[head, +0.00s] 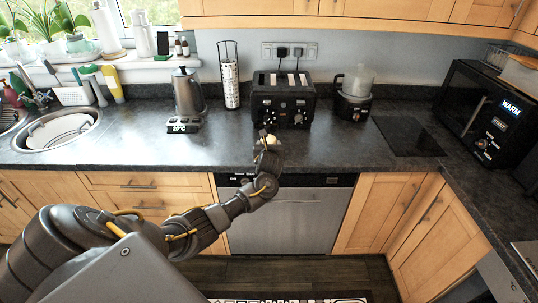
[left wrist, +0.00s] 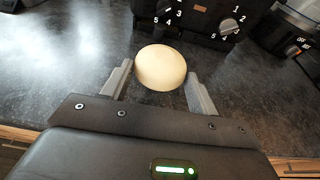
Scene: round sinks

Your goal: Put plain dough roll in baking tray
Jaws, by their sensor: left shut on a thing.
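The plain dough roll (left wrist: 160,68) is a smooth, pale cream round. In the left wrist view it sits between the two grey fingers of my left gripper (left wrist: 160,78), which is shut on it. In the head view the gripper (head: 267,143) is at the counter's front edge, before the toaster, and only a little of the pale roll (head: 271,139) shows past it. My right gripper is not in view. I cannot make out a baking tray for certain; a flat dark square (head: 406,136) lies on the right of the counter.
A black microwave (head: 485,113) stands far right. The counter (head: 335,145) before the toaster is mostly clear.

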